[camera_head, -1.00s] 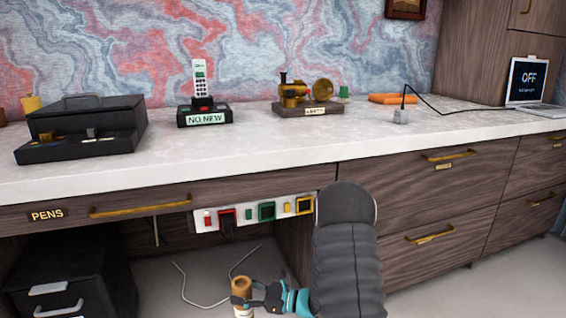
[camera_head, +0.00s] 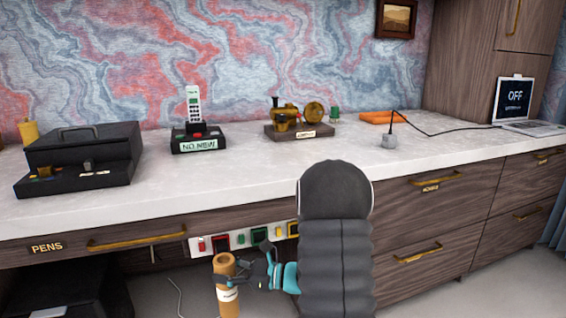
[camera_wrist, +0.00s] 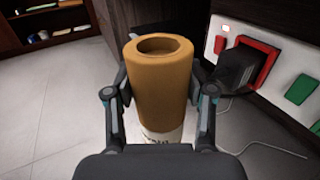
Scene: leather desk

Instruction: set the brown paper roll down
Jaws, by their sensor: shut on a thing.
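The brown paper roll (camera_head: 228,294) is upright, with a pale label band around it. My gripper (camera_head: 244,276) is shut on it from the right and holds it in front of the desk, below the height of the desk top. In the wrist view the roll (camera_wrist: 161,88) stands between the two fingers of my gripper (camera_wrist: 161,100), its hollow top end facing up. Its lower end is hidden in the wrist view by my gripper's body and cut off by the lower edge in the head view.
The pale desk top (camera_head: 250,184) holds a black box (camera_head: 85,160), a phone on its base (camera_head: 198,140), a brass device (camera_head: 295,122), an orange item (camera_head: 382,117) and a laptop (camera_head: 516,98). Bare desk top lies in front of them. A socket strip (camera_head: 220,244) hangs under the front edge.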

